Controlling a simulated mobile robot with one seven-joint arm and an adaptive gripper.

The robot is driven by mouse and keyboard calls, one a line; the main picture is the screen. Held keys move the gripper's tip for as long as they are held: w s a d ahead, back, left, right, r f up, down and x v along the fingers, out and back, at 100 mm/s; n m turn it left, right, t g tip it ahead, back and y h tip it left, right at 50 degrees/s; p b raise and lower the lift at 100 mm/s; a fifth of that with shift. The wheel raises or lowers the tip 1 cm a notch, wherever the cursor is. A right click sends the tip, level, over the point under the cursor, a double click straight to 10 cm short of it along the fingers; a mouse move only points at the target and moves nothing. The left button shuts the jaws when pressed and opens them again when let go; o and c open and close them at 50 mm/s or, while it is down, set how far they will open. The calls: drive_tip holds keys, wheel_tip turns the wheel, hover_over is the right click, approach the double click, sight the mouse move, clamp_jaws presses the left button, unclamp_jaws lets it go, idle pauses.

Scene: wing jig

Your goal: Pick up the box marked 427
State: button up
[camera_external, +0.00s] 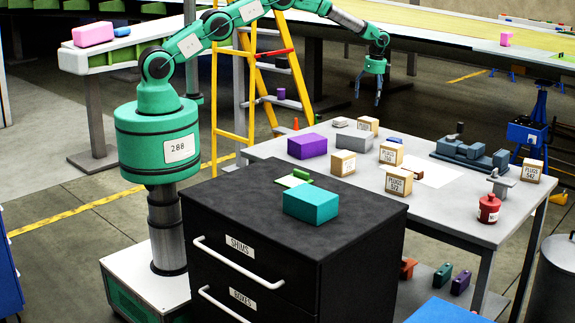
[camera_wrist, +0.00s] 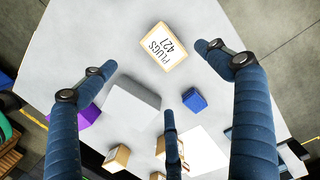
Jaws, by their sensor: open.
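The box marked 427 (camera_wrist: 163,46) is a small tan box with a white top label reading PLUGS 427, at the upper middle of the wrist view. It lies on the grey table, apart from its neighbours. In the external view a small tan box (camera_external: 368,124) near the table's far edge matches its place; its label is too small to read there. My gripper (camera_external: 367,98) hangs above the far edge of the table, fingers pointing down. In the wrist view its blue fingers (camera_wrist: 155,75) are spread wide and empty, and the box is beyond the fingertips.
A grey block (camera_wrist: 131,108) and a small blue block (camera_wrist: 194,99) lie near the box. A purple box (camera_external: 307,146) and several similar tan boxes stand closer to the black drawer cabinet (camera_external: 296,220). A dark vise-like fixture (camera_external: 470,153) sits at the right. A yellow ladder (camera_external: 291,65) stands behind.

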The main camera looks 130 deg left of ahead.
sight(367, 120)
drive_tip(key=shift+f, duration=0.1)
drive_tip(key=f, duration=0.5)
drive_tip(key=s+f, duration=0.1)
drive_tip(key=f, duration=0.1)
drive_tip(key=shift+f, duration=0.65)
drive_tip(key=shift+s+a+f, duration=0.1)
drive_tip(key=shift+s+f, duration=0.15)
drive_tip(key=shift+f, duration=1.05)
drive_tip(key=shift+s+f, duration=0.2)
drive_tip(key=shift+f, duration=1.1)
drive_tip(key=c, duration=1.4)
drive_tip(key=shift+r, duration=0.1)
drive_tip(key=shift+c, duration=0.2)
